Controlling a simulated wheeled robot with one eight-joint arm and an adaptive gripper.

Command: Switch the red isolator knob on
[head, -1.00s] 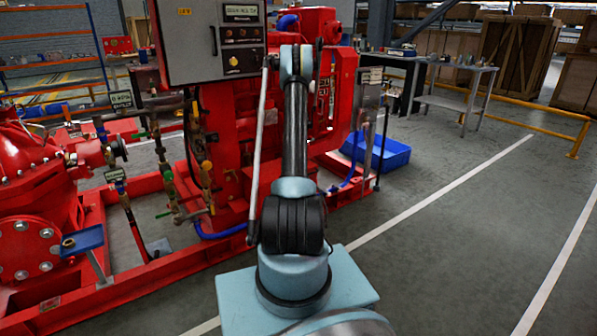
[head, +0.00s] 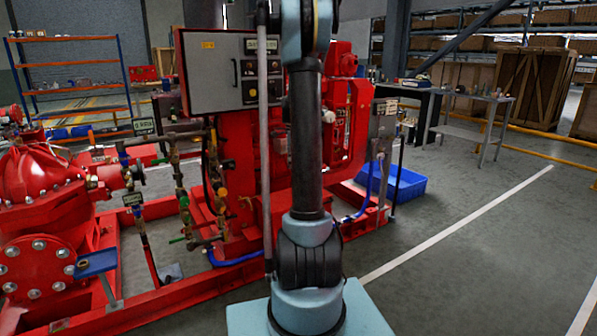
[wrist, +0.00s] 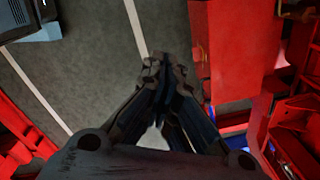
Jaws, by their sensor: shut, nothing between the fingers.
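I cannot make out a red isolator knob in either view. A grey control cabinet (head: 212,75) stands on the red pumpset, with a small display and dark controls on its right part, some hidden behind my arm. A smaller grey box (head: 383,117) stands on a post at the right end of the pumpset; its face is too small to read. My gripper (wrist: 163,68) shows in the wrist view, its dark fingers together and empty above grey floor. In the head view my arm rises past the top edge, so the gripper is out of that picture.
The red pumpset frame (head: 170,298) and its pipes fill the left. A blue crate (head: 405,185) sits on the floor by its right end. A metal workbench (head: 470,132) stands behind. The floor (head: 470,265) at the right is clear.

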